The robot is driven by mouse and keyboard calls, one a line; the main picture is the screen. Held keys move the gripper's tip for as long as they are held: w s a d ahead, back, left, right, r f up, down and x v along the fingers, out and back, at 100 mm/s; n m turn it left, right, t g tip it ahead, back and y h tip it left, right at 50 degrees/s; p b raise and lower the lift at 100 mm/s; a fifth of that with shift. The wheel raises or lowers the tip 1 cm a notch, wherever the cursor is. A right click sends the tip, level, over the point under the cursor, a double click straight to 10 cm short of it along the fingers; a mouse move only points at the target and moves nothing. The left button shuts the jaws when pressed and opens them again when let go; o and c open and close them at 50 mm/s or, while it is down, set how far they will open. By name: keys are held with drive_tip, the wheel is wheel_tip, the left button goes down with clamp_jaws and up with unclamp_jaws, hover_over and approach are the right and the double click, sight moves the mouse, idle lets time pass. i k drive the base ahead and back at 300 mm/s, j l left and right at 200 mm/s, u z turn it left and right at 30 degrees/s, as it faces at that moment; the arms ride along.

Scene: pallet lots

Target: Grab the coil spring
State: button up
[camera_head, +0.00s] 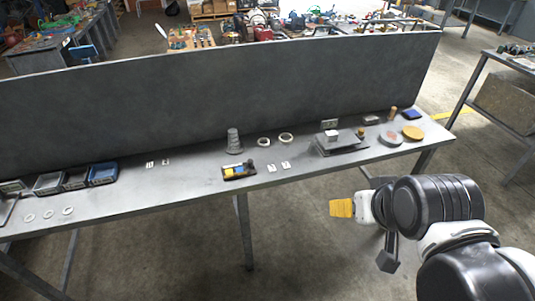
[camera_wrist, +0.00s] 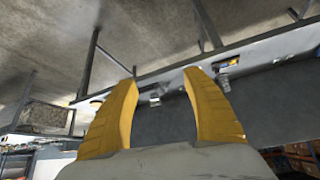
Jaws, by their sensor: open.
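The coil spring (camera_head: 234,141) looks like a grey ribbed upright piece, wider at its base, standing on the grey metal table (camera_head: 200,178) near the back panel. My gripper (camera_head: 342,208) is in front of the table, to the right of the spring and well apart from it. In the wrist view my gripper (camera_wrist: 160,78) shows two yellow fingers spread apart with nothing held between them. The wrist view is tilted and shows the table edge and small items beyond the fingers; I cannot make out the spring there with certainty.
A small tray with yellow and blue pieces (camera_head: 239,171) lies in front of the spring. Two pale rings (camera_head: 264,142) (camera_head: 286,138) lie to its right. A grey plate with a white block (camera_head: 332,138) and round discs (camera_head: 412,132) are farther right. A dark back panel (camera_head: 200,95) stands behind.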

sight(309, 148)
drive_tip(key=i+u, duration=0.2)
drive_tip(key=i, duration=0.35)
drive_tip(key=i+l+u, duration=0.1)
drive_tip(key=i+u, duration=0.15)
drive_tip(key=i, duration=0.25)
